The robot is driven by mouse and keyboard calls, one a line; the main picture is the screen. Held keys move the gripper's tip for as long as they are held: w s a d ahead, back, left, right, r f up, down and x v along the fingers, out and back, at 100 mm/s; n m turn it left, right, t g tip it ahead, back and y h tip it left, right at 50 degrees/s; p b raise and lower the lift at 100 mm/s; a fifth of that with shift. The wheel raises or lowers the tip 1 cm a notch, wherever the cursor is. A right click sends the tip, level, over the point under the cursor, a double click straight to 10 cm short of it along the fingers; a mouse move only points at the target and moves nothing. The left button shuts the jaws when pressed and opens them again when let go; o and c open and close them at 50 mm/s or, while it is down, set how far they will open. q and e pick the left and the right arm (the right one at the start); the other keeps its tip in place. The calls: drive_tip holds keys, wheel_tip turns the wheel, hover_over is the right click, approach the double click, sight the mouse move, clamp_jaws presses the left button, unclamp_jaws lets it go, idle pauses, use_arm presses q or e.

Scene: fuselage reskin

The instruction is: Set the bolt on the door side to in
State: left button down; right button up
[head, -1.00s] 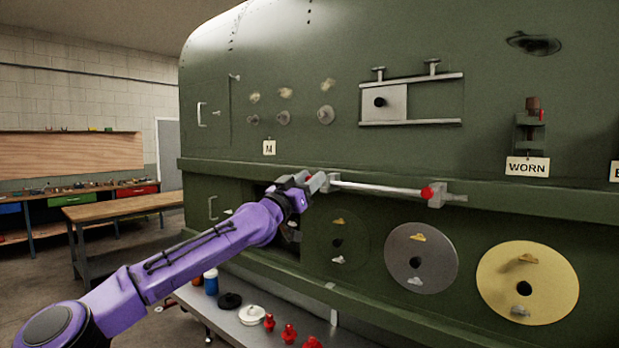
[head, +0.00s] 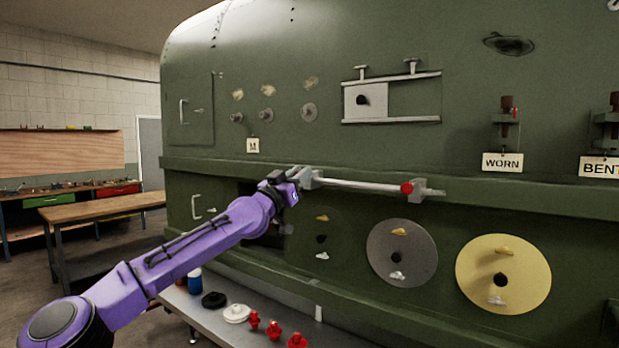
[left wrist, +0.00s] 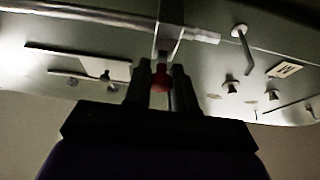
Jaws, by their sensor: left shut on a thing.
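A pale horizontal bar (head: 355,185) runs along the green fuselage wall between two grey brackets. The red knob (head: 407,188) of one bolt shows at the bar's right end. My left gripper (head: 294,180) is at the bar's left end, on the side of the small doors. In the left wrist view, the red knob of the door-side bolt (left wrist: 160,78) sits between the dark fingers of my left gripper (left wrist: 163,85), which is shut on it. A grey bracket (left wrist: 168,38) stands just beyond the knob. How far this bolt is pushed in cannot be told. My right gripper is not in view.
A ledge (head: 500,185) runs along the wall behind the bar. Below are a grey disc (head: 380,262) and a yellow disc (head: 475,285). A low bench (head: 255,333) holds red parts (head: 275,330) and a black ring (head: 214,300). A wooden table (head: 105,206) stands left.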

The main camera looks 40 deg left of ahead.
use_arm(q)
drive_tip(key=c, duration=1.2)
unclamp_jaws()
drive_tip(key=shift+o, duration=0.5)
drive_tip(key=shift+w, duration=0.2)
drive_tip(key=shift+s, duration=0.1)
drive_tip(key=shift+s+f, duration=0.15)
drive_tip(key=shift+s, duration=0.1)
drive_tip(key=v, duration=1)
